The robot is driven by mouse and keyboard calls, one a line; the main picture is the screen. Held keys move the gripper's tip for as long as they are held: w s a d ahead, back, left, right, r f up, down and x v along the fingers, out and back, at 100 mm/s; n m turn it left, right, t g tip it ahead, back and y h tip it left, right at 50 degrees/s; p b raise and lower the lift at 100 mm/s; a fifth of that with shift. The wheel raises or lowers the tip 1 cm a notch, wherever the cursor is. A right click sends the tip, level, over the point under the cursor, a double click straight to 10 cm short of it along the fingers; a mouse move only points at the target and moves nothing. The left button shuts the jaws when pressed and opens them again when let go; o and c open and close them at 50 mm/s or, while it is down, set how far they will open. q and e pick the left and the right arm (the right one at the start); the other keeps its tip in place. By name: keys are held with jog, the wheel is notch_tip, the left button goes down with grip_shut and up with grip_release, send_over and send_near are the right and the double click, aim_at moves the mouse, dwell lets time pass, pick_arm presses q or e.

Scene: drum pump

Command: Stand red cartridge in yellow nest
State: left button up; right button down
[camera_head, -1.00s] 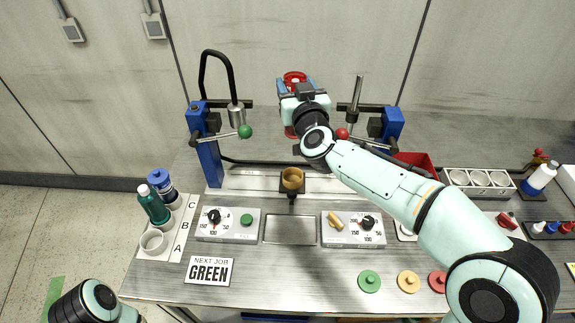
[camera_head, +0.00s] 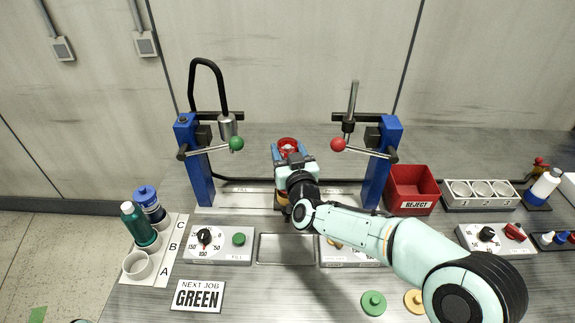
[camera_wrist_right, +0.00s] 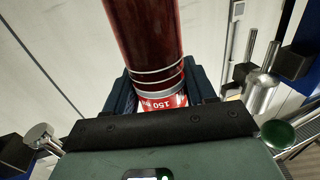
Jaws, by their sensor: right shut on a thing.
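The red cartridge (camera_head: 288,145) is upright in my right gripper (camera_head: 290,158), its red top showing above the jaws. In the right wrist view, the jaws are shut around the translucent red tube (camera_wrist_right: 145,40), at a red-and-white label marked 150 (camera_wrist_right: 165,102). The yellow nest (camera_head: 279,200) is mostly hidden behind my right wrist, with only a brownish sliver at its left showing. The cartridge's lower end is hidden, so I cannot tell whether it touches the nest.
A blue stand with a green-knobbed lever (camera_head: 236,144) is on the left, one with a red-knobbed lever (camera_head: 338,144) on the right. The red REJECT bin (camera_head: 411,185) is farther right. Dial panels (camera_head: 218,246) and a NEXT JOB GREEN sign (camera_head: 198,296) lie in front.

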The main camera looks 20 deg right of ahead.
jog(key=shift+f, duration=2)
jog(key=shift+b, duration=0.3)
jog(key=shift+c, duration=1.8)
grip_release()
jog(key=shift+f, duration=0.15)
jog(key=shift+s, duration=0.3)
jog(key=s+b, duration=0.1)
jog(key=s, duration=1)
jog(key=shift+s, duration=0.2)
jog(key=shift+a, duration=0.1)
